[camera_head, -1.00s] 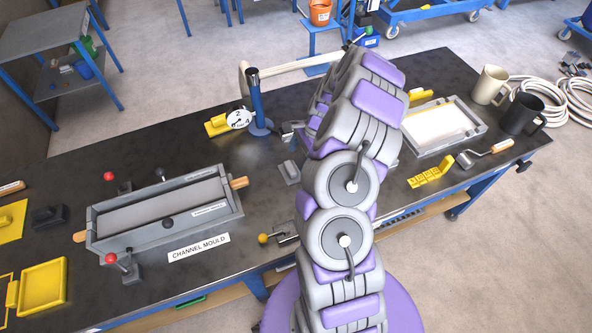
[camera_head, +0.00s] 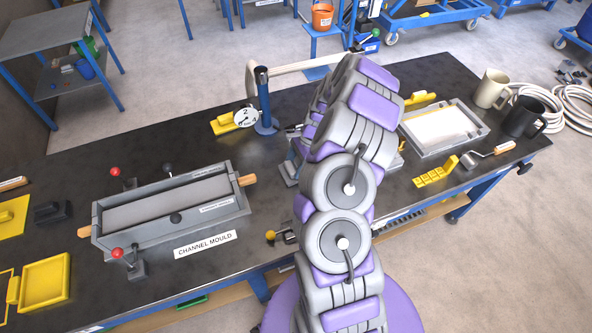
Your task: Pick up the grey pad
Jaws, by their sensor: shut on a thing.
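The grey pad (camera_head: 290,173) is a small grey block near the middle of the black bench, just left of my arm. Its right side is hidden by the arm. My gripper (camera_head: 296,154) is pointed down at the pad and is shut on it. The fingers are mostly hidden behind my arm links and look small here. I cannot tell whether the pad is clear of the bench top.
The channel mould (camera_head: 170,205) stands to the left. A dial gauge (camera_head: 246,117) and blue post (camera_head: 264,100) stand close behind the gripper. A shallow tray (camera_head: 445,128), two mugs (camera_head: 490,88) and a trowel (camera_head: 478,158) lie right. A yellow-knobbed clamp (camera_head: 280,236) is in front.

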